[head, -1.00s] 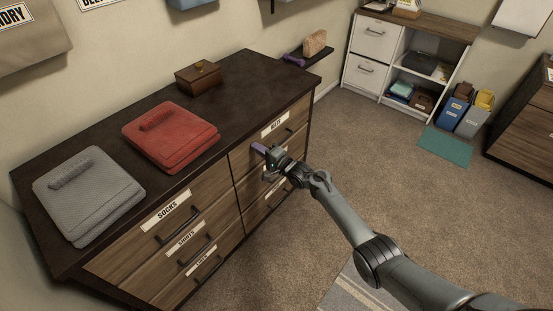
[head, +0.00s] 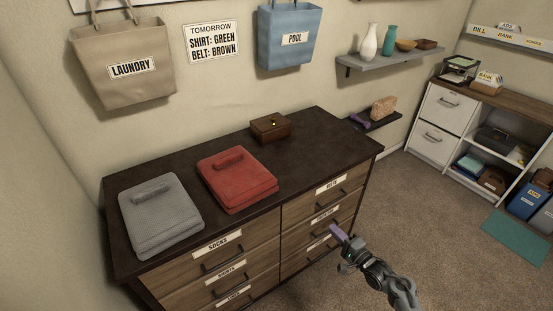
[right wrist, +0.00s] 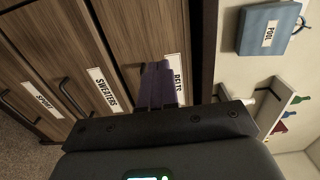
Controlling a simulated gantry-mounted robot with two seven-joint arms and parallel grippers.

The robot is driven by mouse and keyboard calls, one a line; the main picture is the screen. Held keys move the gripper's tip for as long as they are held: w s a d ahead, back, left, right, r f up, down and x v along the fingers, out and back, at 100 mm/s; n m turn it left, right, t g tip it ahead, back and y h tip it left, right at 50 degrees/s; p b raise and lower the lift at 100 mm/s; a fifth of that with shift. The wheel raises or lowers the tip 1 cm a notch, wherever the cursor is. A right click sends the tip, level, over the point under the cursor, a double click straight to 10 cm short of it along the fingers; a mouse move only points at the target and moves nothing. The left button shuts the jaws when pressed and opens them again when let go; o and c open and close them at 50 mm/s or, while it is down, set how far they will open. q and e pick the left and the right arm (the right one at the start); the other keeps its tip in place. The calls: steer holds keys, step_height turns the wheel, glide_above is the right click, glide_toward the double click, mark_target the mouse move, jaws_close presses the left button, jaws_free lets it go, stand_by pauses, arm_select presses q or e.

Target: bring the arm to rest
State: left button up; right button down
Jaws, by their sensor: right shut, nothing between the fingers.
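My right gripper (head: 338,233) has purple fingers, which are shut and empty. In the head view it is in front of the right column of the dresser (head: 279,215), near the middle drawer; I cannot tell the exact gap. In the right wrist view the shut fingers (right wrist: 156,85) point at the drawer fronts, overlapping the area beside the BELTS label (right wrist: 174,78). My left gripper is not in view.
The dresser drawers look shut. On its top are a grey folded garment (head: 160,215), a red folded garment (head: 237,180) and a brown box (head: 271,127). A dark wall shelf (head: 378,121) juts out beyond the dresser. Carpet (head: 430,225) to the right is open.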

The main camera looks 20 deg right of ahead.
steer(key=s+a+f+g, duration=0.1)
steer(key=s+f, duration=0.4)
steer(key=f, duration=0.1)
steer(key=s+a+f+n+g+p, duration=0.1)
steer(key=s+a+f+n+g, duration=0.25)
steer(key=s+a, duration=1)
steer(key=s+a+r+n+g+h, duration=0.1)
steer(key=s+r+n+g+h, duration=0.3)
steer(key=s+r+n+g, duration=0.85)
steer(key=s+r+t+p, duration=0.1)
steer(key=s+r+p, duration=0.1)
steer(key=r+p, duration=1.7)
steer(key=s+r+n+t+p, duration=0.1)
steer(key=s+r+t+p, duration=0.1)
steer(key=r+p, duration=1.7)
steer(key=shift+s+r+p, duration=0.15)
steer(key=shift+r+p, duration=0.2)
steer(key=shift+r, duration=0.35)
